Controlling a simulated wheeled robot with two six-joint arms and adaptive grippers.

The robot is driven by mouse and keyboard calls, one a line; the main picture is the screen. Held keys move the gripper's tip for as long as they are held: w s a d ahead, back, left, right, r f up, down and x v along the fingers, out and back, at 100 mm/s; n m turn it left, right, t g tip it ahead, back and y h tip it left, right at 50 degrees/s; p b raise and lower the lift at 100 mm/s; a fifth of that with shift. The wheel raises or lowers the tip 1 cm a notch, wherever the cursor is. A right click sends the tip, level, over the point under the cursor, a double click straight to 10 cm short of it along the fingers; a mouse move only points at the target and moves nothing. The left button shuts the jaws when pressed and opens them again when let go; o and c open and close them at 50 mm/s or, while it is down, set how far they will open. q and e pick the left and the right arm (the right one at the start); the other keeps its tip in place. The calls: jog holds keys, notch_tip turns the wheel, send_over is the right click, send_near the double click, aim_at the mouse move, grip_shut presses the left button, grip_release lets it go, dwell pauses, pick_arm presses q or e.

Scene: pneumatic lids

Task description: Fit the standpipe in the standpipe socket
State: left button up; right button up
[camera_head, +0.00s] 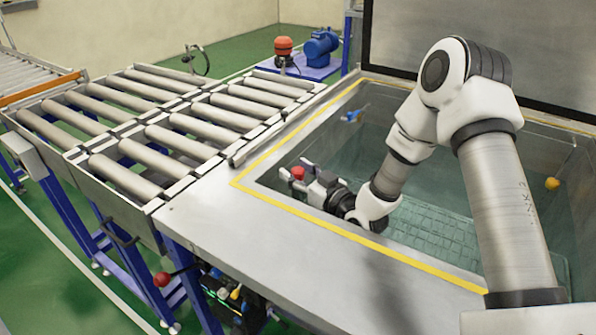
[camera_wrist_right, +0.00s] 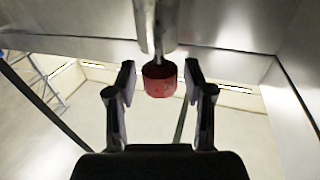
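My right gripper (camera_head: 296,168) is inside the near left corner of the sunken tank (camera_head: 233,182). A red cylindrical piece (camera_head: 297,173) shows at its fingertips. In the right wrist view the red piece (camera_wrist_right: 160,80) sits on a grey metal stem (camera_wrist_right: 156,25), between the two fingers of the right gripper (camera_wrist_right: 160,78). The fingers are apart, with a gap on each side of the red piece. I cannot tell if this piece is the standpipe. No standpipe socket can be made out. My left gripper is out of view.
A yellow line runs along the tank's rim. A roller conveyor (camera_head: 165,120) stands to the left. A blue piece (camera_head: 355,113) is at the tank's far left and a yellow piece (camera_head: 552,183) at its right.

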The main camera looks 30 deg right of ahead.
notch_tip(320, 180, up, 10)
dwell(0.6)
